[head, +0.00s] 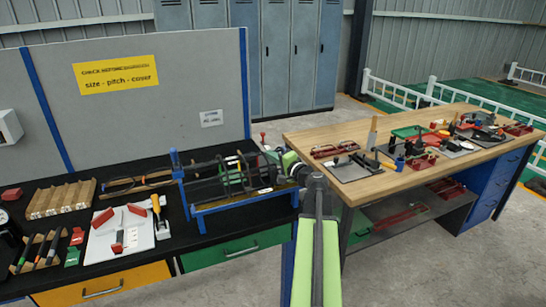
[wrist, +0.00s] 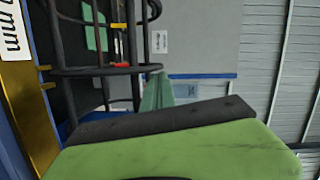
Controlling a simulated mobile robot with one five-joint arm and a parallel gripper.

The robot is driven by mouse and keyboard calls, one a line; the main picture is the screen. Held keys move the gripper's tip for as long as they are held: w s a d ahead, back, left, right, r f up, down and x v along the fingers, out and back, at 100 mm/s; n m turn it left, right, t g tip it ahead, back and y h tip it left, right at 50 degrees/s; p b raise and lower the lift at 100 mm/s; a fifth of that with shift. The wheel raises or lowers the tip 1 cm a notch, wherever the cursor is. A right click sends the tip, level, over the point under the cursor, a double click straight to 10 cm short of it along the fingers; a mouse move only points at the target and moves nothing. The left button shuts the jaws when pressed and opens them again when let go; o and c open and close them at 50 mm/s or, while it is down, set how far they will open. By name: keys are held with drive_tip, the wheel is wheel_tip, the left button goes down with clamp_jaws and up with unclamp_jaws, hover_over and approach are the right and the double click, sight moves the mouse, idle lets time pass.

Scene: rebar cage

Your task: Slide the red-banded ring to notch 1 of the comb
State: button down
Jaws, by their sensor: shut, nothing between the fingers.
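The rebar cage (head: 235,178) of dark bars and rings sits in a blue frame on the black bench. In the wrist view, dark rings (wrist: 152,12) cross the bars at upper left. A small red patch (wrist: 121,64) shows beside a ring there; I cannot tell whether it is the red band. A gold strip (wrist: 22,100) with a white "mm" label runs down the left edge; the comb's notches cannot be made out. My gripper (head: 287,166) is at the cage's right end, shut and empty. Its green finger with dark pad (wrist: 160,122) fills the lower wrist view.
A white tray (head: 118,240), a wooden rack (head: 62,199) and loose tools lie on the bench left of the cage. A wooden table (head: 440,150) with trays and parts stands to the right. A grey panel (head: 150,100) rises behind the bench.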

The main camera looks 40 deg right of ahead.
drive_tip(key=s, duration=0.3)
drive_tip(key=s+d, duration=0.1)
drive_tip(key=s, duration=0.3)
drive_tip(key=s+d+r+p, duration=0.1)
drive_tip(key=s, duration=0.3)
drive_tip(key=shift+s+r, duration=0.1)
drive_tip(key=shift+s, duration=0.1)
drive_tip(key=shift+d, duration=0.1)
